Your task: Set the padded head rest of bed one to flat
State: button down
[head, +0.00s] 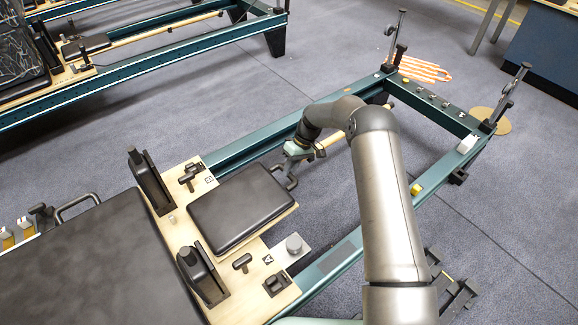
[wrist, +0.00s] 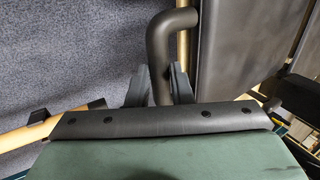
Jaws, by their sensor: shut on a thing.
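The padded head rest (head: 240,205) is a black cushion on a pale wood board, at the near end of the closer bed's teal frame. Whether it lies flat or slightly tilted is hard to tell. A dark bent bar (head: 291,181) stands at its far right corner. My gripper (head: 296,158) reaches down to this bar, partly hidden by my wrist. In the wrist view, my gripper (wrist: 158,82) has its two fingers on either side of the dark bent bar (wrist: 160,45), shut on it. A dark padded surface (wrist: 235,50) lies just right of the bar.
Black shoulder blocks (head: 150,182) and (head: 202,275) flank the head rest. A large black carriage pad (head: 85,265) lies at lower left. Another bed (head: 150,75) stands at upper left. An orange-striped item (head: 425,70) lies near the far frame end. Open carpet lies between the beds.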

jog(key=f, duration=0.1)
jog(key=f+b, duration=0.1)
jog(key=f, duration=0.1)
jog(key=shift+w+d+f+b, duration=0.2)
jog(key=shift+d+b, duration=0.1)
jog(key=shift+s+f, duration=0.1)
jog(key=shift+f, duration=0.05)
jog(key=c, duration=1.3)
grip_release()
jog(key=shift+f, duration=0.15)
jog(key=p+v, duration=0.2)
jog(key=v, duration=1.5)
jog(key=shift+r+p, duration=0.35)
jog(key=shift+r, duration=0.05)
